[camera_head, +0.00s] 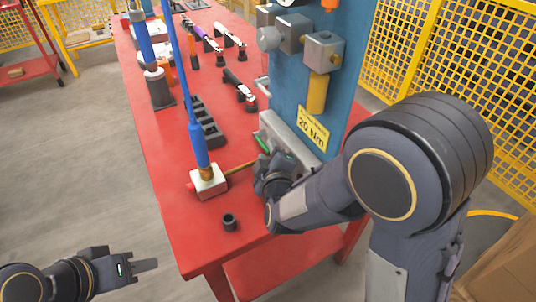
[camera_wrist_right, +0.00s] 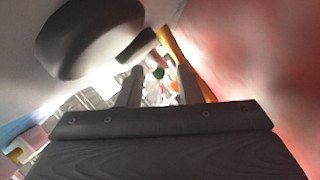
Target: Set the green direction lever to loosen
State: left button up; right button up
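The green lever (camera_head: 262,144) shows as a small green piece by the grey rail at the foot of the blue panel, just beyond my right gripper. My right gripper (camera_head: 271,166) is low over the red table, and its own wrist hides part of that area. In the right wrist view, its two fingers (camera_wrist_right: 159,86) are apart with a gap between them. A small round green tip (camera_wrist_right: 158,73) shows in that gap, beyond the fingers; contact cannot be seen. My left gripper (camera_head: 143,266) is off the table at lower left, seen edge-on, away from everything.
A blue upright tool with a white block base (camera_head: 208,181) stands left of my right gripper, with a brown rod running toward the gripper. A dark socket (camera_head: 229,222) stands near the front edge. The blue panel (camera_head: 300,85) rises behind, bearing a yellow 20 Nm label (camera_head: 312,130).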

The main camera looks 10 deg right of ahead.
jog(key=shift+c, duration=0.3)
grip_shut()
jog(key=shift+r+p, duration=0.25)
jog(key=shift+p, duration=0.3)
jog(key=r+g+p, duration=0.1)
jog(key=g+p, duration=0.1)
jog(key=p, duration=0.5)
jog(key=w+r+n+g+h+p, duration=0.1)
jog(key=r+g+p, duration=0.1)
jog(key=p, duration=0.5)
jog(key=r+g+p, duration=0.1)
jog(key=g+p, duration=0.1)
jog(key=p, duration=0.6)
jog(key=shift+w+a+r, duration=0.15)
jog(key=shift+a+r, duration=0.1)
jog(key=shift+a, duration=0.05)
jog(key=shift+w+f+n+g+p, duration=0.15)
jog(key=shift+n+g+p, duration=0.15)
jog(key=shift+p, duration=0.4)
